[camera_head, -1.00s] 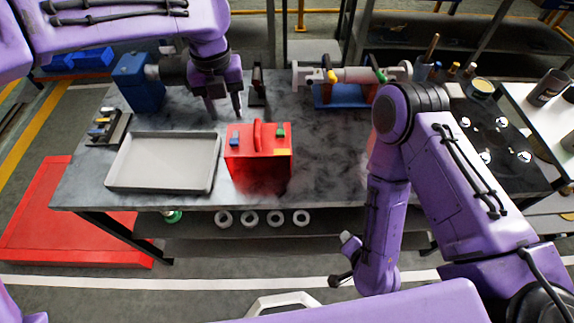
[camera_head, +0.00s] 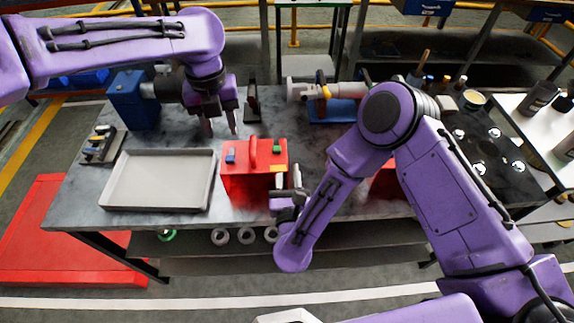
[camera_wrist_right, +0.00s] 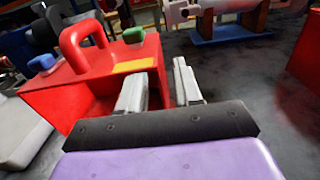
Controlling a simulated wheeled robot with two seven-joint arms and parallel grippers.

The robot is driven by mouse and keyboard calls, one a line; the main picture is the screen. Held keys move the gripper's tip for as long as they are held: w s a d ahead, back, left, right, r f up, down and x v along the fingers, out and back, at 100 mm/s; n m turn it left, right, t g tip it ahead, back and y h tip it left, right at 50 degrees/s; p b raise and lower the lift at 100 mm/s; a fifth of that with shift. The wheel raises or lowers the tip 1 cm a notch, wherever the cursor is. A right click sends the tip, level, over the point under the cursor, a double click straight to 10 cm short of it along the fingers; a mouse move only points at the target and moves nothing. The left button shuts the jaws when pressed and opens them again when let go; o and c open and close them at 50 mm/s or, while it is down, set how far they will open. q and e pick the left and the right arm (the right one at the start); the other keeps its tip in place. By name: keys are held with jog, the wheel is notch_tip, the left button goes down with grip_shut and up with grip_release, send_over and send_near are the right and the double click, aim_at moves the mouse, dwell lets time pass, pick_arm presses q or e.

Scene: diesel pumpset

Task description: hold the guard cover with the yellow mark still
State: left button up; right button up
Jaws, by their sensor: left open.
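The red guard cover (camera_head: 238,188) stands on the bench with a handle on top, a blue and a green block, and a yellow mark (camera_head: 279,168) at its right front top edge. It fills the left of the right wrist view (camera_wrist_right: 62,95). My right gripper (camera_head: 289,178) is at its right front side. Its fingers are apart, with the cover's right wall edge seemingly between them; contact cannot be told. My left gripper (camera_head: 220,129) is open and empty, pointing down above the bench behind the cover.
A grey tray (camera_head: 157,207) lies left of the cover. A second red object (camera_head: 384,182) is mostly hidden behind my right arm. A blue box (camera_head: 134,100) and a pipe on a blue stand (camera_head: 331,111) are at the back. Bare bench (camera_head: 313,146) lies between.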

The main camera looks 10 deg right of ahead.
jog(key=w, duration=0.5)
jog(key=shift+d, duration=0.25)
grip_shut()
dwell(0.7)
dwell(0.3)
jog(key=shift+c, duration=0.8)
grip_release()
